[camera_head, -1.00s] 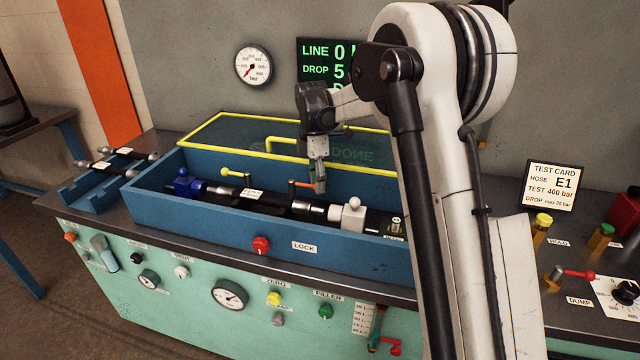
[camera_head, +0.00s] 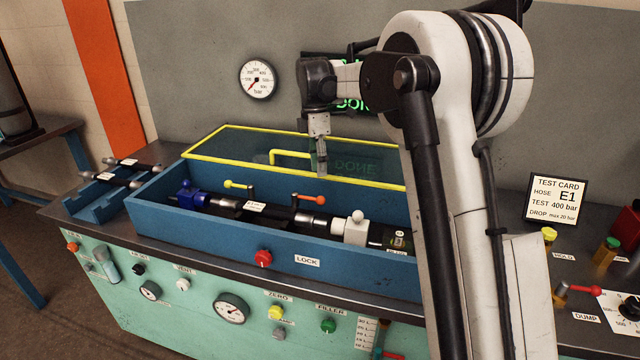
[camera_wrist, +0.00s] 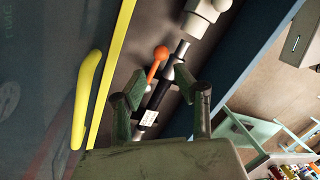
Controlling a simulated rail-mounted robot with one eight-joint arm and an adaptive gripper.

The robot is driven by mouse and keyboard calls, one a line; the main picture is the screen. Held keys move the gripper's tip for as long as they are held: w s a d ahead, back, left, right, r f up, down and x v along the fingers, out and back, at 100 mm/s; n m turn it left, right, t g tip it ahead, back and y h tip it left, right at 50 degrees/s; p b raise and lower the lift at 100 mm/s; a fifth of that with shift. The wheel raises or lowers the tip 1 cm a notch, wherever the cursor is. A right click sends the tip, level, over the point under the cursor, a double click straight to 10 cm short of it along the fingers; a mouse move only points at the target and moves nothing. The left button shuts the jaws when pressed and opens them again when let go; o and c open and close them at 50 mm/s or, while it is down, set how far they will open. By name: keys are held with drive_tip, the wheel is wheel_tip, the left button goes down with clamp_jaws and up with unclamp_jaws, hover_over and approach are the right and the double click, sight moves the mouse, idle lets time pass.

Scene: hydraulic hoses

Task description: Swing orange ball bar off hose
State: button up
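The orange ball bar (camera_head: 309,199) sits on a dark post inside the blue trough and points right in the head view, its ball at the right end. In the wrist view the orange bar (camera_wrist: 158,62) shows ahead, between and beyond my fingers. The dark hose (camera_head: 272,212) with a white tag lies along the trough between a blue fitting (camera_head: 191,196) and a white fitting (camera_head: 354,226). My gripper (camera_head: 321,173) points down above the trough, behind and above the orange ball, not touching it. In the wrist view my gripper's fingers (camera_wrist: 160,85) are apart and empty.
A yellow ball bar (camera_head: 238,185) stands left in the trough. The raised yellow-edged lid (camera_head: 230,145) with its handle is behind my gripper. The trough's front wall (camera_head: 215,236) carries a red LOCK knob (camera_head: 263,259). Spare hoses (camera_head: 112,178) lie at left.

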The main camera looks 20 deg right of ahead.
drive_tip(key=shift+w+r, duration=0.15)
drive_tip(key=shift+r, duration=0.65)
drive_tip(key=shift+w+r, duration=0.15)
drive_tip(key=shift+r, duration=0.6)
drive_tip(key=s+a+r+m+t, duration=0.1)
drive_tip(key=s+r+m+t, duration=0.3)
drive_tip(key=s, duration=0.6)
drive_tip(key=s+a+r+m+t, duration=0.15)
drive_tip(key=s+m, duration=0.35)
drive_tip(key=s, duration=0.5)
drive_tip(key=s+f+m+t, duration=0.2)
drive_tip(key=s+f+m, duration=0.2)
drive_tip(key=s, duration=0.5)
drive_tip(key=s+f+m+t, duration=0.2)
drive_tip(key=s+f+m, duration=0.2)
drive_tip(key=s, duration=0.5)
drive_tip(key=shift+s+f+m, duration=0.25)
drive_tip(key=shift+m, duration=0.45)
